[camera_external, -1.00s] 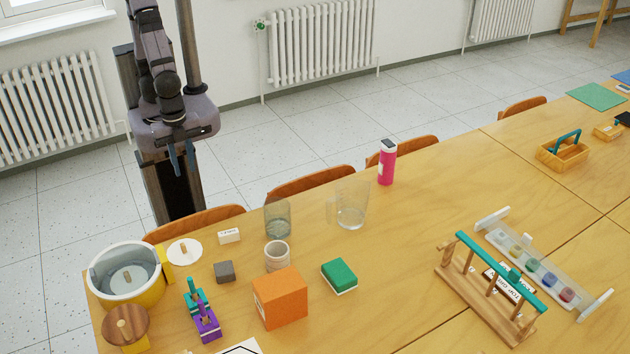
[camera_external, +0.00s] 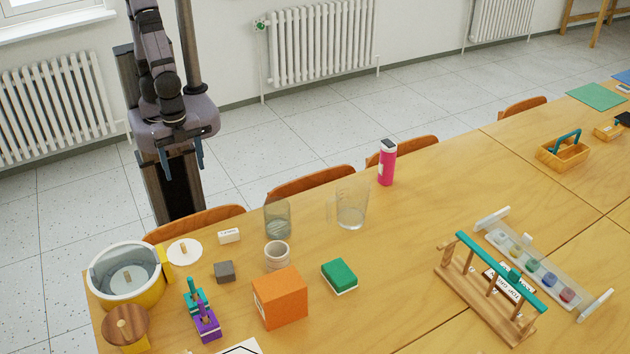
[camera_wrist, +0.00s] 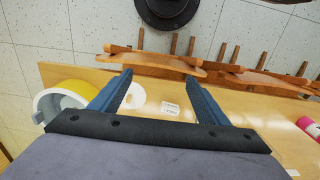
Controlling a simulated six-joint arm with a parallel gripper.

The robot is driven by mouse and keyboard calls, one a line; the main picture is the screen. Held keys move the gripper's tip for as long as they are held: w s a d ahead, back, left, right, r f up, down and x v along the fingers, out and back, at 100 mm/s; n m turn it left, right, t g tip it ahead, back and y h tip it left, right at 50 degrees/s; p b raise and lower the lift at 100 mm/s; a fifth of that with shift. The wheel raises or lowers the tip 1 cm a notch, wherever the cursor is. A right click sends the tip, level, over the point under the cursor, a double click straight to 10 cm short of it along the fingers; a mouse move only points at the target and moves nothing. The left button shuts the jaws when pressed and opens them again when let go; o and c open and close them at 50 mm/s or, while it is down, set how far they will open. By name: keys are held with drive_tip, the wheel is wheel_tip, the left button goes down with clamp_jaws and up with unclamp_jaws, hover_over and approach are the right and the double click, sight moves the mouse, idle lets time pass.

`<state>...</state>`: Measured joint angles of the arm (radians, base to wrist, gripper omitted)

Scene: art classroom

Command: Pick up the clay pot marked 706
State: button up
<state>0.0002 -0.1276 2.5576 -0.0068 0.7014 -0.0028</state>
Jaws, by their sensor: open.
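No pot with a readable 706 shows in either view. A small pale, ringed pot (camera_external: 277,256) stands upright behind the orange box on the table in the external view; any mark on it is too small to read. My gripper (camera_external: 181,160) is open and empty, its blue fingers pointing down beyond the table's far edge, well above and away from that pot. The wrist view shows the open fingers (camera_wrist: 158,76) with nothing between them.
An orange box (camera_external: 281,300), a smoky glass (camera_external: 277,219), a grey block (camera_external: 225,271) and a green block (camera_external: 339,275) surround the pale pot. A clear jug (camera_external: 352,210) and pink bottle (camera_external: 387,163) stand farther right. Chairs (camera_external: 313,184) line the far edge. The table's middle is clear.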

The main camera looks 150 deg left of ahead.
sight(285, 258)
drive_tip(key=w+a+f+n+t, duration=0.1)
drive_tip(key=w+f+t, duration=0.1)
drive_tip(key=w, duration=0.5)
drive_tip(key=w+a+f+n+t+y+b, duration=0.1)
drive_tip(key=w+f+n+t, duration=0.1)
drive_tip(key=w, duration=0.6)
drive_tip(key=w+a+f+n+t+y+b, duration=0.1)
drive_tip(key=w+f+t, duration=0.3)
drive_tip(key=w, duration=0.4)
drive_tip(key=shift+a+f, duration=0.15)
drive_tip(key=shift+f, duration=0.65)
drive_tip(key=w+a+t+y, duration=0.1)
drive_tip(key=a, duration=0.1)
drive_tip(key=w+a+n+t+y, duration=0.1)
drive_tip(key=w+a+f+n+t+y+b, duration=0.1)
drive_tip(key=a+y, duration=0.1)
drive_tip(key=shift+a, duration=0.3)
drive_tip(key=shift+a+r+y, duration=0.2)
drive_tip(key=shift+a+y, duration=0.3)
drive_tip(key=shift+a, duration=0.2)
drive_tip(key=shift+p+x, duration=1.1)
drive_tip(key=shift+x, duration=2.55)
drive_tip(key=shift+d, duration=0.1)
